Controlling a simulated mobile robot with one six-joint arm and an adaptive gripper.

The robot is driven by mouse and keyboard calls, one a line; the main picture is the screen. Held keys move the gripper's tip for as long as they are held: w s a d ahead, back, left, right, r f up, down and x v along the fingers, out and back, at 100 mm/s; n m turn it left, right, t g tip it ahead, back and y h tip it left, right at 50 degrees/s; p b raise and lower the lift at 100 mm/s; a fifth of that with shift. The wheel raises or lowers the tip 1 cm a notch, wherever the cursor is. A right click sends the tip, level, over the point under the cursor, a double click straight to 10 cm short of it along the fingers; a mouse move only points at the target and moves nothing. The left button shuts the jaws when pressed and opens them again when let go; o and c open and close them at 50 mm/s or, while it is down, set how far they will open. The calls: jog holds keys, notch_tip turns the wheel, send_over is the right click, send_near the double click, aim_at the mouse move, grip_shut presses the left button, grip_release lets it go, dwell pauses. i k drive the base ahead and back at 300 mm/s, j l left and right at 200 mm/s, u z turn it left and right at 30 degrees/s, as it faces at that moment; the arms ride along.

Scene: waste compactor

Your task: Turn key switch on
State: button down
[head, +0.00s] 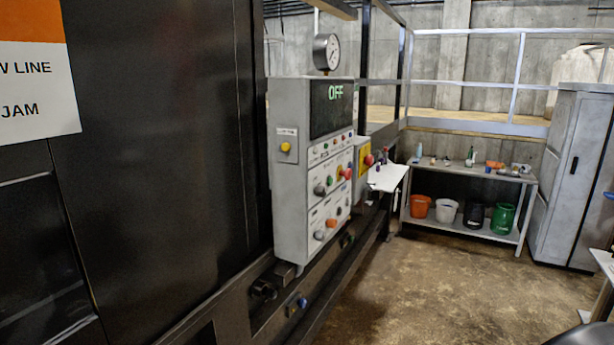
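A grey control box (290,205) is mounted on the side of the large black machine, left of centre. Its dark display (332,108) reads "OFF" in green. Below it, the front face carries rows of small buttons and knobs, including a grey knob (319,189), a red button (346,173) and a lower grey knob (318,235). The front is seen at a steep angle, and I cannot tell which control is the key switch or how it is turned. A yellow button (285,147) sits on the box's left side.
A pressure gauge (326,52) stands above the box. A smaller box with a red button (369,160) and a small white shelf (388,177) lie beyond it. A bench (460,232) with buckets and a grey cabinet (571,170) stand at the back. The concrete floor (450,290) is open.

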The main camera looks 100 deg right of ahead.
aim_at(320, 191)
jog(key=z, duration=3.4)
